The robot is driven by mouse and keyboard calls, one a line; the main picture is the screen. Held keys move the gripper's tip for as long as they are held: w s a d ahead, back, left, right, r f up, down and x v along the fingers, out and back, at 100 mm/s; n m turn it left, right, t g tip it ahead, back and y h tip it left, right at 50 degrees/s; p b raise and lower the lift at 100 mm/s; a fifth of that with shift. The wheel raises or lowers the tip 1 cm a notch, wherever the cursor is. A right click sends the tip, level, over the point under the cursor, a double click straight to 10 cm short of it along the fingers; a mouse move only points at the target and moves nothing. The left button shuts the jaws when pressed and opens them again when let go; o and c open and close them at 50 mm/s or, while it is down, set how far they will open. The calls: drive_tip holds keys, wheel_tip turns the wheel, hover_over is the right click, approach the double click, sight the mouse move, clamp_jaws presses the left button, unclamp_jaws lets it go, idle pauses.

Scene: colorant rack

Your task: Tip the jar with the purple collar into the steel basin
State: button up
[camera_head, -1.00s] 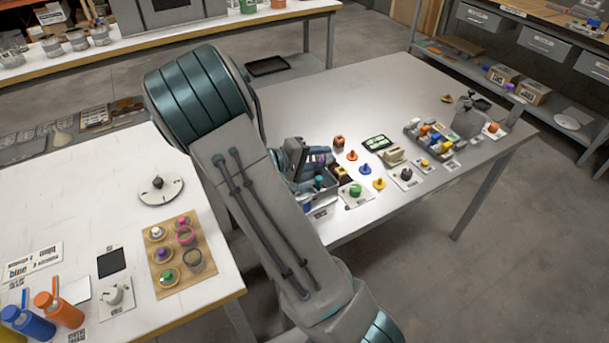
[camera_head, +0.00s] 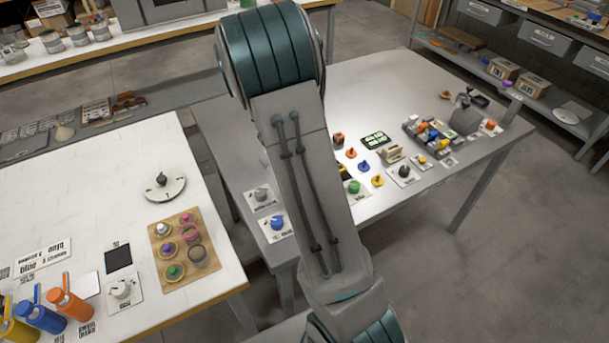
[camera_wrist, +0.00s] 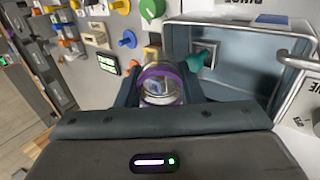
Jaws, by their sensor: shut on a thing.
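The glass jar with the purple collar (camera_wrist: 160,88) is between the fingers of my gripper (camera_wrist: 163,76) in the wrist view. My gripper is shut on it. The jar's exact tilt is hard to tell. The steel basin (camera_wrist: 238,84) is an open box just right of the jar and beyond it in the wrist view. A square grey fitting with a teal part shows at its inner left. In the head view my arm hides the gripper, the jar and the basin.
A grey knob (camera_head: 262,196) and a blue knob (camera_head: 277,222) stand on cards left of my arm. Right of it are a green knob (camera_head: 354,186), several coloured knobs and a grey tray of coloured pieces (camera_head: 428,135). A wooden board (camera_head: 159,256) with several rings lies on the left table.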

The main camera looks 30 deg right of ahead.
drive_tip(key=shift+d+r+y+p, duration=0.8)
drive_tip(key=shift+p, duration=1.3)
drive_tip(key=d+y+p, duration=0.1)
drive_tip(key=p, duration=0.4)
drive_tip(key=shift+d+f+y, duration=0.15)
drive_tip(key=shift+d+y, duration=0.15)
drive_tip(key=shift+y, duration=0.1)
drive_tip(key=shift+d+r+y+p, duration=0.3)
drive_tip(key=shift+y+p, duration=0.1)
drive_tip(key=shift+p, duration=0.85)
drive_tip(key=shift+w+d+f+y, duration=0.1)
drive_tip(key=shift+d+f+y, duration=0.45)
drive_tip(key=shift+y, duration=0.25)
drive_tip(key=shift+w+d+f+y, duration=0.1)
drive_tip(key=shift+d+f+y, duration=0.25)
drive_tip(key=shift+d+y, duration=0.4)
drive_tip(key=shift+a+r, duration=0.1)
drive_tip(key=shift+r, duration=2.35)
